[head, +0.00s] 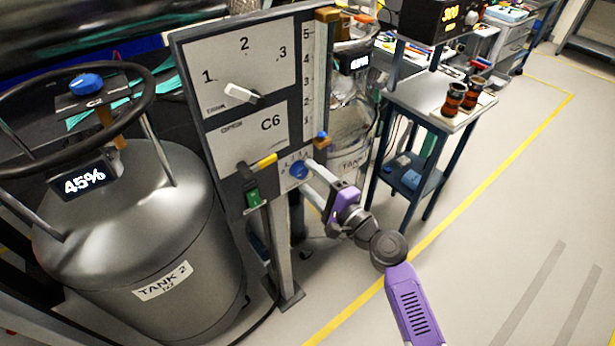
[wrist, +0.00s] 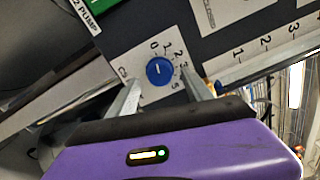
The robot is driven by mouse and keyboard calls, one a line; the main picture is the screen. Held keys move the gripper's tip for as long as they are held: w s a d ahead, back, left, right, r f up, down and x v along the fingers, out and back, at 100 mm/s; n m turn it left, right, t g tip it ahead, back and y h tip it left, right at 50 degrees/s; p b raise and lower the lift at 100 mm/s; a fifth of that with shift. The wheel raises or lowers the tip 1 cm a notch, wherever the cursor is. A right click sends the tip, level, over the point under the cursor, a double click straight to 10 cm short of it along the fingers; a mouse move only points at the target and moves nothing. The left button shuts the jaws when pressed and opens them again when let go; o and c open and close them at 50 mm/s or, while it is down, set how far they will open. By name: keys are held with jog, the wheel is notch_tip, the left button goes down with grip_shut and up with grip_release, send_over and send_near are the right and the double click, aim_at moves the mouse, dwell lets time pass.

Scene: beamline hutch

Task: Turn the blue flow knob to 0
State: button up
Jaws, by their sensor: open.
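The blue flow knob (head: 299,170) is low on the right side of the grey panel (head: 187,48) in the head view. In the wrist view the knob (wrist: 160,71) sits on a white dial plate with numbers 0 to 5 around its upper right side. My gripper (head: 318,174) is just right of the knob in the head view. In the wrist view my gripper (wrist: 162,68) is open, one finger on each side of the knob; contact is not clear.
Close to the knob are a yellow-tipped lever (head: 258,166), a green switch (head: 253,197) and a small blue-topped valve (head: 321,139) on the gauge tube. Tank 2 (head: 160,250) stands left. A trolley (head: 425,95) stands right. Floor at right is clear.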

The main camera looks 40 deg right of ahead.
jog(key=s+b, duration=0.1)
jog(key=s, duration=0.5)
jog(key=shift+s, duration=0.1)
dwell(0.4)
jog(key=s+a+r+n+g, duration=0.1)
jog(key=s+a+n, duration=0.3)
jog(key=s+n, duration=0.3)
jog(key=s+a+n+g, duration=0.1)
jog(key=s+a+n, duration=0.4)
jog(key=s, duration=0.9)
jog(key=s+a+r+n+g, duration=0.1)
jog(key=s+a+n, duration=0.3)
jog(key=s+n, duration=0.4)
jog(key=shift+s+a+r+n, duration=0.35)
jog(key=shift+s+n, duration=0.05)
jog(key=shift+s, duration=0.8)
jog(key=shift+d, duration=0.1)
